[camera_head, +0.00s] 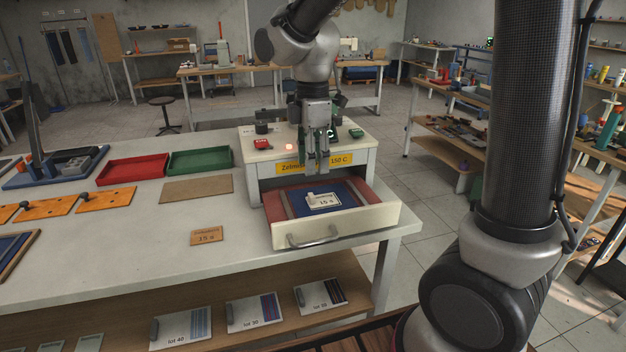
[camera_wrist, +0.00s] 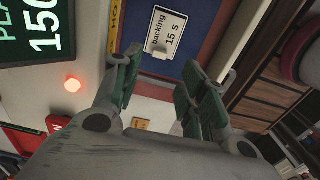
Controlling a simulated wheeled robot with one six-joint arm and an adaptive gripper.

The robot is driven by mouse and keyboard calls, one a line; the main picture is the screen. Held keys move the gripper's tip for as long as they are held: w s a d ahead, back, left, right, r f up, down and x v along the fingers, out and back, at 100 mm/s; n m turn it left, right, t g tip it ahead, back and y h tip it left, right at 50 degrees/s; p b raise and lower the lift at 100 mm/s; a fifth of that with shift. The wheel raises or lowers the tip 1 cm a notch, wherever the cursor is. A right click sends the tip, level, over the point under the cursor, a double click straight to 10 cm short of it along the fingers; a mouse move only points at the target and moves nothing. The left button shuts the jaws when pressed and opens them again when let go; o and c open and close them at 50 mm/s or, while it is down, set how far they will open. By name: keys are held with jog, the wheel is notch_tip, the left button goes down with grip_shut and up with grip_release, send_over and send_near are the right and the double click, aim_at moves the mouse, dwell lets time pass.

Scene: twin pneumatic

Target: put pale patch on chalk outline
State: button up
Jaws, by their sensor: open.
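The pale patch (camera_head: 324,201) is a small white rectangle with a dark border, a raised tab and a "15 s" marking. It lies on dark blue cloth (camera_head: 352,193) in the pulled-out drawer (camera_head: 372,221). In the wrist view the patch (camera_wrist: 166,31) reads "backing 15 s", and its tab points toward my fingers. My gripper (camera_head: 317,165) is open and empty, above the drawer and behind the patch. Its green-padded fingers (camera_wrist: 165,82) stand apart in the wrist view. I cannot make out a chalk outline in either view.
The press box (camera_head: 308,155) with a yellow label stands behind the drawer, with a lit red lamp (camera_head: 288,148) on top. Red (camera_head: 133,170) and green (camera_head: 200,161) trays, a brown mat (camera_head: 197,188) and a "15 s" card (camera_head: 207,236) lie left. The bench front is clear.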

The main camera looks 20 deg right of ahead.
jog(key=s+d+r+m+t, duration=0.2)
jog(key=s+d+r+m, duration=0.65)
jog(key=d, duration=0.25)
jog(key=s+d+f+m+t, duration=0.2)
jog(key=s+d+m, duration=0.4)
jog(key=s+m, duration=0.3)
jog(key=shift+s+d, duration=0.25)
jog(key=shift+s, duration=0.5)
jog(key=shift+m, duration=0.25)
